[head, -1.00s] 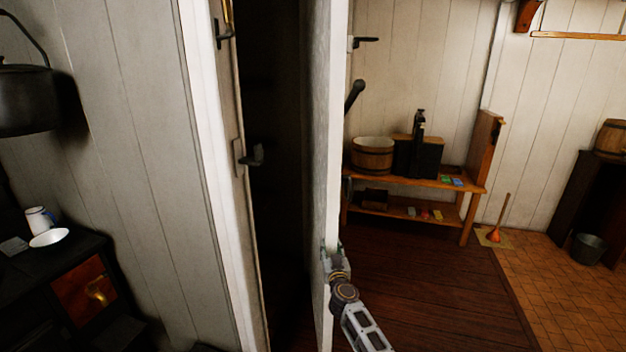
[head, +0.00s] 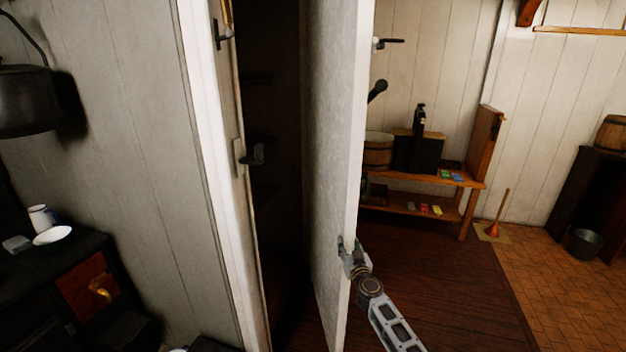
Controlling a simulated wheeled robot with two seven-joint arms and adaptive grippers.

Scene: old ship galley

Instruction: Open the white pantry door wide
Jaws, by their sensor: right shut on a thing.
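The white pantry door (head: 335,150) stands ajar, seen almost edge-on, with its inner face toward the left. Its free edge is nearest me. A dark opening (head: 272,180) shows between the door and the white frame (head: 207,150). A black handle (head: 377,90) and a black latch (head: 388,42) stick out on the door's far right side. My right gripper (head: 349,252) is shut on the door's free edge, low down, with its arm coming from the lower right. My left gripper is not in view.
Black catches (head: 252,154) sit on the frame. Right of the door, a wooden bench (head: 462,178) holds a wooden tub (head: 378,152) and a black box. Dark floorboards (head: 450,285) between the door and tiles are clear. A stove (head: 75,250) stands at lower left.

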